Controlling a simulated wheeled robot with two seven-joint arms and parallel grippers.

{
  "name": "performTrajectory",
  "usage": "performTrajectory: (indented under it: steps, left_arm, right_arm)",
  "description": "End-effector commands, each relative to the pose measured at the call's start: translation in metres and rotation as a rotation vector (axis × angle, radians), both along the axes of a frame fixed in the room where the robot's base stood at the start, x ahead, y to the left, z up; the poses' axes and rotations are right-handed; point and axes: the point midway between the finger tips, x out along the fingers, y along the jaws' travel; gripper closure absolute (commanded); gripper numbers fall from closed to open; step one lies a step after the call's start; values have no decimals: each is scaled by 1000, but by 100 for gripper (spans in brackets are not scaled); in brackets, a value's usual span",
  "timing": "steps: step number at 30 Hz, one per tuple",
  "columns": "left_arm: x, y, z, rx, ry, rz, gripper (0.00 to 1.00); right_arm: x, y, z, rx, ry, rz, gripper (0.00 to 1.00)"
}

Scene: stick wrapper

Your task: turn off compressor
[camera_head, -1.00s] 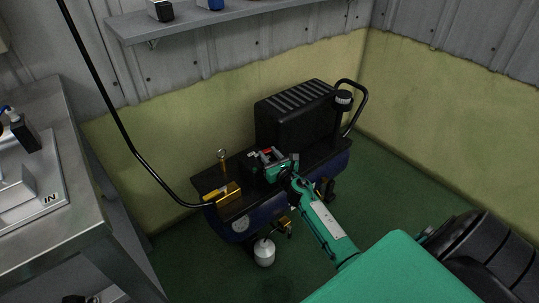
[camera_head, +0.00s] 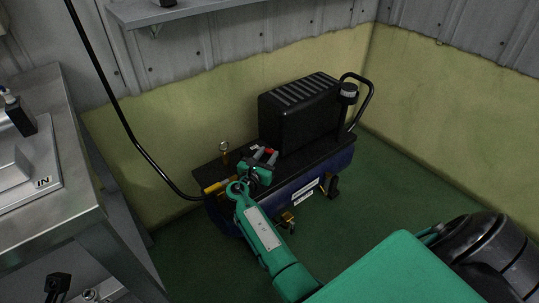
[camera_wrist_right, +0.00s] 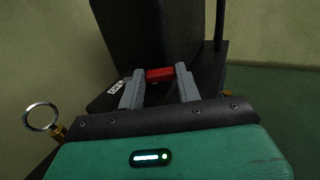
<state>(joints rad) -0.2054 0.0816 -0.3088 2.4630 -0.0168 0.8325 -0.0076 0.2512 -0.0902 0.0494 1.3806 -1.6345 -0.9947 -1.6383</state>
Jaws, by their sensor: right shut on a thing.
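The compressor (camera_head: 318,183) stands on the floor by the wall, with a dark blue tank and a black ribbed housing (camera_head: 297,113) on top. Its red switch (camera_head: 269,150) sits low in front of the housing. My right gripper (camera_head: 265,155) reaches down over the tank at this switch. In the right wrist view the two grey fingers (camera_wrist_right: 160,74) stand on either side of the red switch (camera_wrist_right: 160,75), shut on it. A small label (camera_wrist_right: 116,87) lies left of the fingers, too small to read. My left gripper is not in view.
A brass pressure gauge (camera_head: 224,147) stands left of the gripper, and its ring shows in the wrist view (camera_wrist_right: 42,117). A black hose (camera_head: 124,126) runs down to the compressor. A metal table (camera_head: 75,215) is at left. Green floor (camera_head: 385,170) is clear at right.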

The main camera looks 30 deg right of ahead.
Motion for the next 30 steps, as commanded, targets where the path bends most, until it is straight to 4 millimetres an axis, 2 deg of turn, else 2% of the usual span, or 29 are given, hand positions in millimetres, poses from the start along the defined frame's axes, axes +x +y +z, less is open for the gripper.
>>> performTrajectory:
  steps: [12, 30]
  left_arm:
    - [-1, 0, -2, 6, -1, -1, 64]
    - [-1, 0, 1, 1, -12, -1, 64]
  right_arm:
    - [2, 13, 0, 2, 1, -272, 88]
    - [2, 15, -1, 1, 2, -353, 88]
